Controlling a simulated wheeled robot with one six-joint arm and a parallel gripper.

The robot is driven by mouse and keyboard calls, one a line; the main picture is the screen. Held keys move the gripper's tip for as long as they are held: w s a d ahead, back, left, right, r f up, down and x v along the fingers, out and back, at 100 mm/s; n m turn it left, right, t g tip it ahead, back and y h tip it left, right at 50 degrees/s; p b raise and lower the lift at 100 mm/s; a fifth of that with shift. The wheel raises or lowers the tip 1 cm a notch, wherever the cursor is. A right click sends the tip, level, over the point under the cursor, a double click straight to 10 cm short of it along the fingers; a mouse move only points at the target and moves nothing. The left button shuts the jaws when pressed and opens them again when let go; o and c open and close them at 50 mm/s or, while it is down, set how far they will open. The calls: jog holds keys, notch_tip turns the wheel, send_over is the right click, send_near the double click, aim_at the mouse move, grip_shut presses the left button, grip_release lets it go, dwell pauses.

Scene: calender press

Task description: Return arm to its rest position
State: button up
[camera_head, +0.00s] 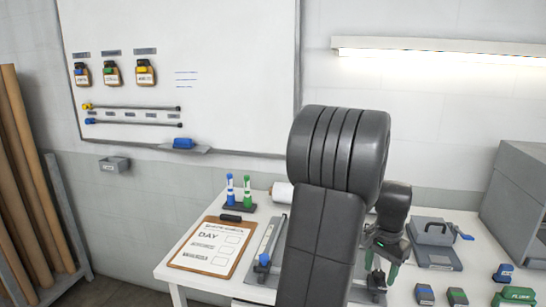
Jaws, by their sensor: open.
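My arm rises dark grey in the middle of the view and bends over at its top. My gripper (380,276) points down above the white table (196,271), right of the large arm link. Its two dark fingers are apart, and I see nothing held between them. A grey metal piece on the table lies behind and below the fingers, mostly hidden; I cannot tell whether they touch it.
A clipboard (214,246) marked DAY, a marker stand (240,207) and a bar with a blue grip (264,259) lie left of my arm. A grey press-like device (436,257), several small blocks and a grey cabinet (522,205) stand right. A whiteboard (215,60) hangs behind.

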jog(key=shift+m, duration=0.5)
